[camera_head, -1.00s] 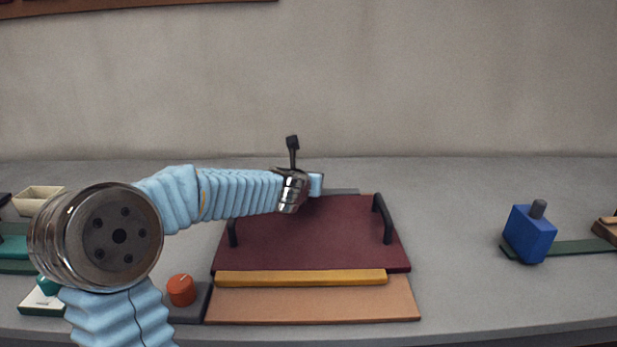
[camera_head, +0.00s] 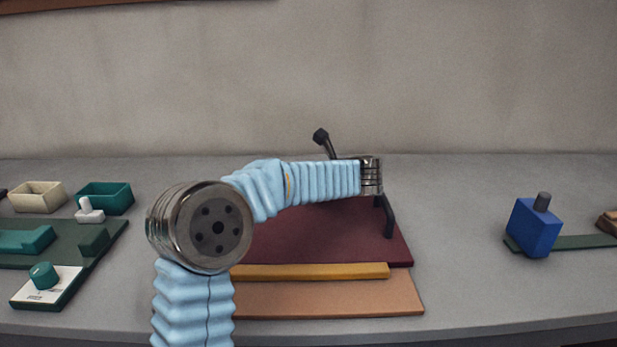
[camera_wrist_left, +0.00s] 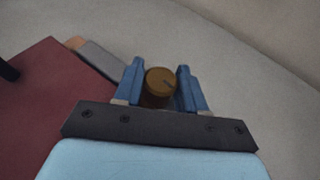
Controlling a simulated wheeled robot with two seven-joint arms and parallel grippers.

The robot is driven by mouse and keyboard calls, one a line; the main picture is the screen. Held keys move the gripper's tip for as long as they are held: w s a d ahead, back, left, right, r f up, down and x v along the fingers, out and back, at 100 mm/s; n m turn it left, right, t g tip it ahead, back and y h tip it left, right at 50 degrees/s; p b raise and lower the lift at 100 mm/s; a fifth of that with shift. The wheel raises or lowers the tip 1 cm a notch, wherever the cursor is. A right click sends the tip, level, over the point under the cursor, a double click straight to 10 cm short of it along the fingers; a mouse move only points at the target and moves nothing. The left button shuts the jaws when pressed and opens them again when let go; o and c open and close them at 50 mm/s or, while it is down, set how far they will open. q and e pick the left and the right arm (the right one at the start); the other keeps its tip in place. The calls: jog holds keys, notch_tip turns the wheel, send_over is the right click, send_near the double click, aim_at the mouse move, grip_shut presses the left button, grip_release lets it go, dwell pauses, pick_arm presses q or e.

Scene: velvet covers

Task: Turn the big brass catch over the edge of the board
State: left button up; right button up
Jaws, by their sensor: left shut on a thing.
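The maroon board (camera_head: 330,235) lies on the grey table, and its left part is hidden behind my left arm. It also shows at the left of the left wrist view (camera_wrist_left: 45,105). In that view the big brass catch (camera_wrist_left: 160,80) shows as a round brass top. My left gripper (camera_wrist_left: 159,92) is shut on it, with one blue finger on each side. In the head view the left wrist is over the board's far right corner, and the fingers and catch are hidden behind it. How far the catch is turned cannot be told. My right gripper is not in view.
A black handle (camera_head: 388,222) stands on the board's right side. A yellow bar (camera_head: 310,271) and a tan panel (camera_head: 330,300) lie in front. A blue block (camera_head: 533,228) stands right, a green panel with a knob (camera_head: 44,275) left. Table between board and blue block is clear.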

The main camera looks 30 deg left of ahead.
pick_arm(q)
jog(key=shift+r+n+g+y, duration=0.1)
jog(key=shift+n+g+y, duration=0.2)
jog(key=shift+n, duration=0.1)
jog(key=o, duration=1)
jog(key=shift+c, duration=0.2)
jog(key=b+v, duration=0.1)
jog(key=v, duration=1.2)
jog(key=shift+d+r+b, duration=0.15)
jog(key=shift+d+b, duration=0.15)
jog(key=shift+s, duration=0.1)
